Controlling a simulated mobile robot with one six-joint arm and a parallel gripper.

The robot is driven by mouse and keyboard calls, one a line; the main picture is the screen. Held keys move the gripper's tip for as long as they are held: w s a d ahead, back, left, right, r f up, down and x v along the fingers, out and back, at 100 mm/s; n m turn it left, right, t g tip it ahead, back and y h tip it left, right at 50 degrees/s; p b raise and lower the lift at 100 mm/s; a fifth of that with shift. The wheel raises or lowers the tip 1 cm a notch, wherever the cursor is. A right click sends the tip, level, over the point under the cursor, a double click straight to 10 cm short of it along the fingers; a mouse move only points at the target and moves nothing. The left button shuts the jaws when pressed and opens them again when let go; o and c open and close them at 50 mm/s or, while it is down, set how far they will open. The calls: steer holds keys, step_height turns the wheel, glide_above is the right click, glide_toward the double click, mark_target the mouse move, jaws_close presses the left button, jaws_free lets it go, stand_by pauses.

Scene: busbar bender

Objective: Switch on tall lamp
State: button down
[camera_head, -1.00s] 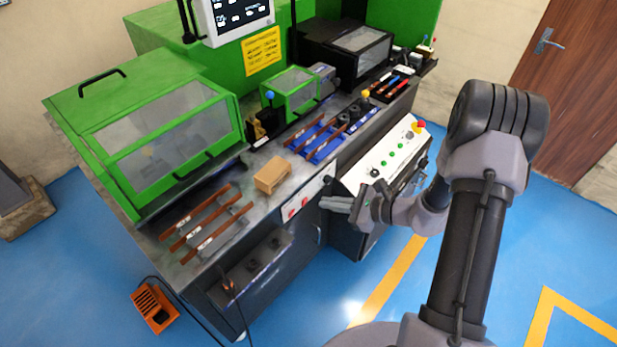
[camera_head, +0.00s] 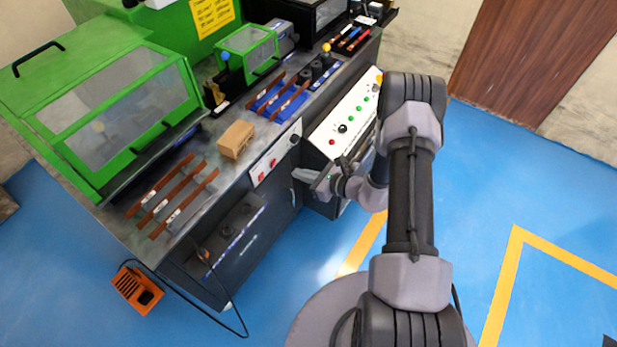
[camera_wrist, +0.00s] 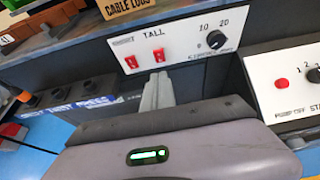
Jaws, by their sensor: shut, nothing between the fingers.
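A white switch panel (camera_wrist: 180,48) is on the front of the bench in the wrist view, with labels reading SHORT and TALL. A red rocker switch (camera_wrist: 131,64) is below SHORT, and a second red rocker switch (camera_wrist: 159,54) is below TALL. My gripper (camera_wrist: 159,80) is shut and empty, its tips just below the TALL switch in the picture; I cannot tell if they touch the panel. In the head view the panel (camera_head: 283,150) is on the bench front, with my gripper (camera_head: 297,174) beside its lower right. No lamp is recognisable.
A black knob (camera_wrist: 216,39) is on the same panel. A second control panel (camera_wrist: 292,85) with a red button is to the right. A wooden block (camera_head: 236,140) and copper bars (camera_head: 172,200) lie on the bench. Blue floor is free in front.

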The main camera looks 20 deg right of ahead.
mark_target(274, 162)
steer(key=b+x, duration=0.1)
steer(key=x, duration=0.2)
steer(key=r+b+x, duration=0.1)
steer(key=x, duration=0.2)
steer(key=shift+w+a, duration=0.15)
steer(key=shift+w, duration=0.1)
steer(key=shift+w+a+r, duration=0.25)
steer(key=shift+w+a, duration=0.1)
steer(key=shift+w, duration=0.1)
steer(key=shift+r, duration=0.1)
steer(key=shift+w+a+r+p, duration=0.2)
steer(key=shift+r+p, duration=0.15)
steer(key=shift+p, duration=0.4)
steer(key=shift+w+f+g+h, duration=0.1)
steer(key=shift+f+g+h, duration=0.2)
steer(key=shift+g, duration=0.1)
steer(key=shift+r, duration=0.1)
